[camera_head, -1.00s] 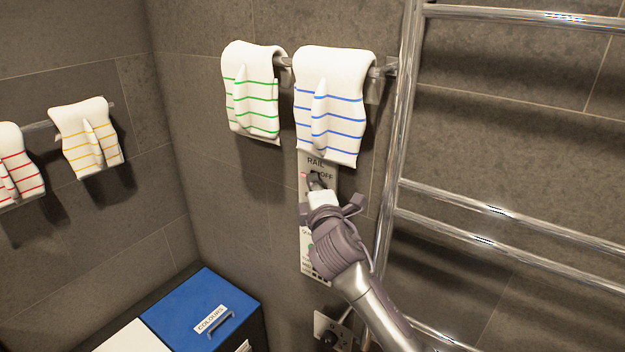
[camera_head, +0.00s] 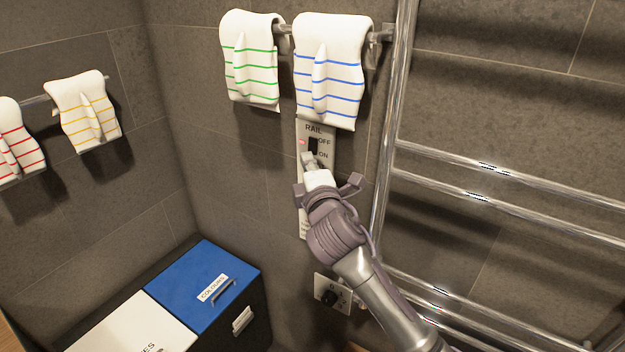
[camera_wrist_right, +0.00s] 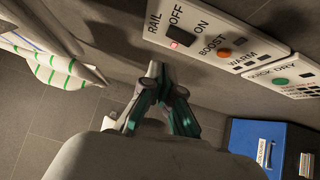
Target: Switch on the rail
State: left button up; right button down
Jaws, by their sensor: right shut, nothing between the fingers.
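The rail switch is a black rocker (camera_head: 314,145) between OFF and ON on a pale wall panel (camera_head: 303,129). A small red light (camera_head: 302,142) glows beside it. In the right wrist view the rocker (camera_wrist_right: 183,22) and the red light (camera_wrist_right: 174,44) show clearly. I cannot tell which side of the rocker is pressed in. My right gripper (camera_head: 309,160) is shut and empty, just below the rocker in the head view. In the right wrist view its fingertips (camera_wrist_right: 164,80) look apart from the panel. It hides the panel's middle in the head view. My left gripper is out of view.
BOOST's orange button (camera_wrist_right: 224,54) and QUICK DRY's green button (camera_wrist_right: 281,81) are near the switch. A blue-striped towel (camera_head: 330,75) hangs directly above the panel. Chrome rails (camera_head: 390,150) stand at right. A blue-lidded bin (camera_head: 205,285) stands below.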

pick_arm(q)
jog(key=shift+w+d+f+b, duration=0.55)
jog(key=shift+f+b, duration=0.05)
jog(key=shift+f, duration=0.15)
pick_arm(e)
jog(key=s, duration=0.6)
jog(key=shift+s+d+r, duration=0.25)
jog(key=shift+r, duration=0.15)
